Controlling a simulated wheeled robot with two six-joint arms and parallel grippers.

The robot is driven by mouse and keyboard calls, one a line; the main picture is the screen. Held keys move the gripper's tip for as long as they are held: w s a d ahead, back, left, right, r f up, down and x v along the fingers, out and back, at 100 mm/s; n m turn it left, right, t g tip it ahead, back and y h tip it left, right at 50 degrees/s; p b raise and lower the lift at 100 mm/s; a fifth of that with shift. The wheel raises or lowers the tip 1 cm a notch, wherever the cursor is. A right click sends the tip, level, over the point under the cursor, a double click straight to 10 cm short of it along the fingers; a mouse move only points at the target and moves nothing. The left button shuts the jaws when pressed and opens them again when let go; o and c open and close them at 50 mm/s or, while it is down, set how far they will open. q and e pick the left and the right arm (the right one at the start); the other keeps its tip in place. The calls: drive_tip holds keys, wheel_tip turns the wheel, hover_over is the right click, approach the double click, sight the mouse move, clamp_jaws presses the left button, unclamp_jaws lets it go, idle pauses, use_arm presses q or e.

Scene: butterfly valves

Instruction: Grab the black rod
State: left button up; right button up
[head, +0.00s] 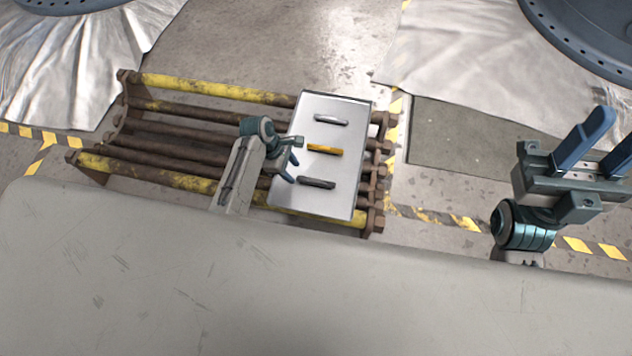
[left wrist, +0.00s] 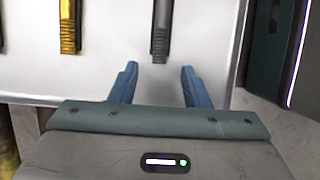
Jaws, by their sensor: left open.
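The black rod (head: 316,183) is a short dark grey bar on the white tray (head: 290,197), nearest to me of three rods. My left gripper (head: 291,169) is beside it on the left, near the tray's left edge. In the left wrist view the black rod (left wrist: 161,28) lies straight ahead, between the lines of the two blue fingers. The open left gripper (left wrist: 160,84) has nothing between its fingertips, and the rod's near end lies just beyond them. My right gripper (head: 597,150) is at the far right, its blue fingers apart and empty, away from the tray.
A yellow rod (head: 324,149) and a silver rod (head: 331,119) lie on the same tray, farther back. The tray rests on a rack of rusty and yellow bars (head: 205,90). Silver sheeting (head: 470,50) covers the floor behind. A pale surface fills the foreground.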

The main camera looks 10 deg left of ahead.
sight(298, 177)
use_arm(q)
drive_tip(key=b+x, duration=0.1)
drive_tip(key=x, duration=0.2)
drive_tip(key=shift+d+f, duration=0.1)
drive_tip(key=shift+f, duration=0.15)
drive_tip(key=shift+r, duration=0.1)
clamp_jaws()
drive_tip(key=shift+r, duration=0.1)
